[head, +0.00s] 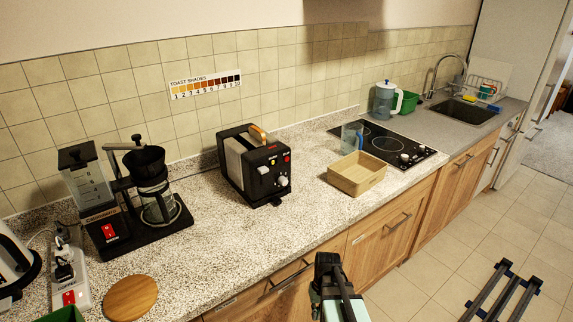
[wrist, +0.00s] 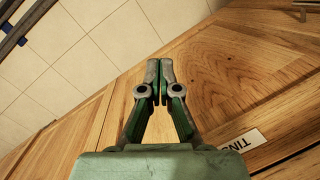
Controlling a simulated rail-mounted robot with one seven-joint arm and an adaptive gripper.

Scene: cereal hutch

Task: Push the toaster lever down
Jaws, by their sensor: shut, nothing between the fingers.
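The toaster (head: 238,170) is black with pale side panels and stands on the speckled counter, left of the wooden box. A slice of bread (head: 258,133) shows at its top slot. Its front face, turned to the right, carries pale knobs and a red button; a pale knob high on that face looks like the lever (head: 264,170), but it is too small to be sure of its height. My gripper (wrist: 159,70) is shut and empty in the wrist view, in front of the wooden cabinet fronts. My arm shows at the bottom of the head view, below the counter edge and apart from the toaster.
A coffee maker (head: 110,222) stands left of the toaster. A wooden box (head: 357,180) and a blue cup (head: 351,137) are to its right, before the black hob (head: 378,140). A round board (head: 131,298) lies front left. The counter before the toaster is clear.

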